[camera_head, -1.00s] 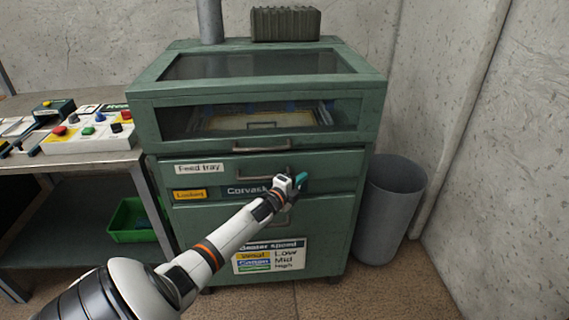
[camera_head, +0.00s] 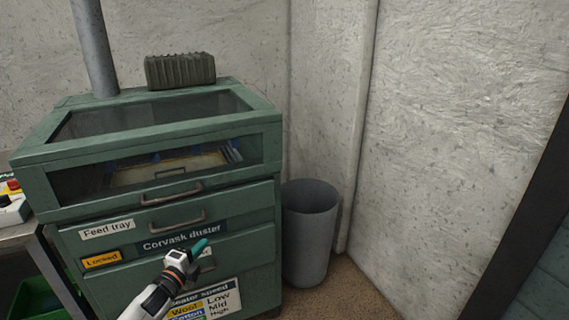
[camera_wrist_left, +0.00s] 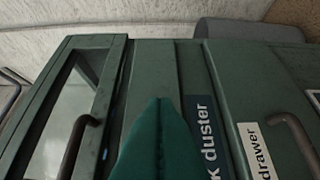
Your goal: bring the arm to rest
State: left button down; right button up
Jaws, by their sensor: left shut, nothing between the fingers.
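My left gripper (camera_head: 199,246) is shut and empty, with teal fingertips, in front of the drawers of the green duster machine (camera_head: 258,205). In the left wrist view the shut fingers (camera_wrist_left: 158,110) point toward the machine's front, beside the "Corvask duster" label (camera_wrist_left: 203,130). I cannot tell whether they touch it. The feed tray handle (camera_head: 178,222) is above and left of the gripper in the head view. My right gripper is out of view.
A grey bin (camera_head: 309,235) stands right of the machine, near the wall corner. A bench with a control box (camera_head: 14,208) is at the left edge. A green crate (camera_head: 36,300) sits below it. A dark ribbed block (camera_head: 180,71) lies on top of the machine.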

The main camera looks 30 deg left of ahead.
pick_arm(q)
jog(key=s+d+f+n+g+p, duration=0.1)
jog(key=s+d+f+n+g, duration=0.3)
jog(key=f, duration=0.5)
jog(key=s+d+f+n+g+p, duration=0.1)
jog(key=s+f, duration=0.4)
jog(key=f, duration=0.4)
jog(key=s+d+f+n+g+p, duration=0.1)
jog(key=s+d+f+n+g, duration=0.3)
jog(key=f, duration=0.5)
jog(key=s+d+f+n+g+p, duration=0.1)
jog(key=s+d+f, duration=0.3)
jog(key=s, duration=0.6)
jog(key=s+d+f+n+g+h+p, duration=0.1)
jog(key=s+d+f+g, duration=0.3)
jog(key=s+d, duration=0.4)
jog(key=s+d+f+n+g+h+p, duration=0.1)
jog(key=s+d+f, duration=0.4)
jog(key=s, duration=0.7)
jog(key=shift+s+d+f+n+g, duration=0.25)
jog(key=shift+d+f+n+g, duration=0.25)
jog(key=shift+n+g, duration=0.5)
jog(key=shift+a+f, duration=0.1)
